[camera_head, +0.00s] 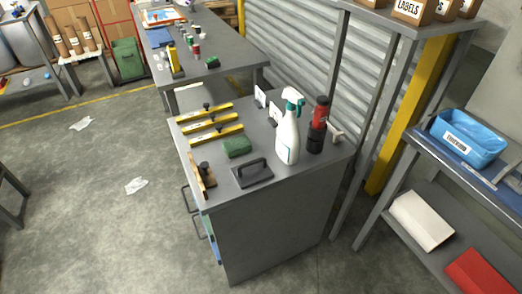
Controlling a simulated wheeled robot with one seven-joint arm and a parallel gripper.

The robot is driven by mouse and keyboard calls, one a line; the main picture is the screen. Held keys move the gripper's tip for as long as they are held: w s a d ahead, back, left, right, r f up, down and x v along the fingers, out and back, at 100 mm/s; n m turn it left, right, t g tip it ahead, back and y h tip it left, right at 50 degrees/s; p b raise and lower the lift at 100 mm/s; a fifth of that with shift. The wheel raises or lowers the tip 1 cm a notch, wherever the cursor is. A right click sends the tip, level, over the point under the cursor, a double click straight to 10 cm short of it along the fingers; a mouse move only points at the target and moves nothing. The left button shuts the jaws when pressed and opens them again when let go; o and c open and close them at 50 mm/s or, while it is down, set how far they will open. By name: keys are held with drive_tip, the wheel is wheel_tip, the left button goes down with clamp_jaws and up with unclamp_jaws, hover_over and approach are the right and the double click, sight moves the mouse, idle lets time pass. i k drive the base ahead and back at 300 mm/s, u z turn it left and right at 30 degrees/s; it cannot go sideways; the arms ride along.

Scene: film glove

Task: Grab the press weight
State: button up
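A flat dark grey block with a raised handle, which looks like the press weight (253,178), lies near the front edge of the grey cabinet top (215,168). A green block (237,147) is just behind it. A white spray bottle (287,140) with a teal trigger stands to its right. My gripper is not in view, so whether it is open or shut does not show.
Several yellow bars (216,134) lie at the cabinet's back left, and a wooden-edged tool (198,178) at its left edge. A black-and-red bottle (318,125) stands right of the sprayer. A shelf with a blue bin (467,138) is at right. Floor at left is mostly open.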

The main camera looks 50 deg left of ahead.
sight(249, 174)
drive_tip(key=u, duration=2.2)
drive_tip(key=k, duration=1.3)
drive_tip(key=z, duration=0.6)
drive_tip(key=i, duration=0.85)
drive_tip(key=z, duration=0.5)
drive_tip(key=i, duration=0.9)
drive_tip(key=u, duration=0.9)
drive_tip(key=i, duration=0.7)
drive_tip(key=u, duration=0.65)
